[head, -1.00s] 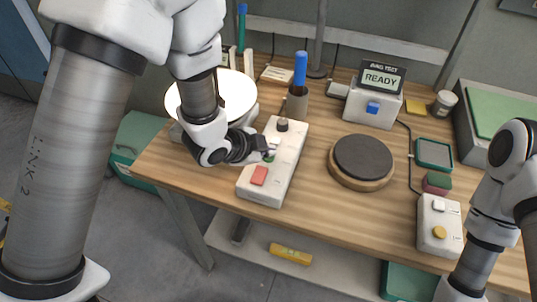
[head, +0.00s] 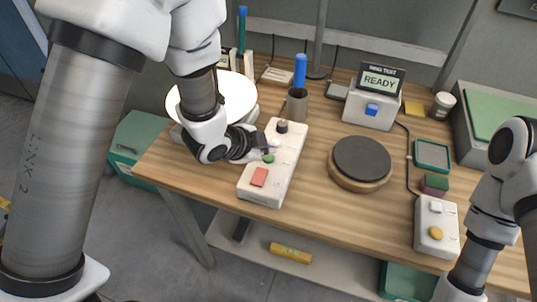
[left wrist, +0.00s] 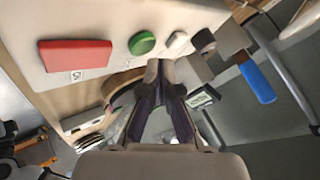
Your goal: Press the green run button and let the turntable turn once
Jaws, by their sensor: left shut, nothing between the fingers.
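A white control box (head: 284,172) lies on the wooden table, with a red button (head: 259,176), a green button (head: 268,158), a small white button and a dark knob (head: 282,126). My left gripper (head: 264,147) is shut and empty beside the green button. In the left wrist view the green button (left wrist: 142,43) shows uncovered, just beyond the fingertips (left wrist: 166,72); contact cannot be seen. A dark round disc on a wooden base (head: 362,160) stands right of the box. A white round plate (head: 238,95) is partly hidden behind my left arm. Which is the turntable is unclear.
A display reading READY (head: 380,79) stands on a white box with a blue button (head: 372,108). A second button box (head: 437,226) is near my right arm. Table between is clear.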

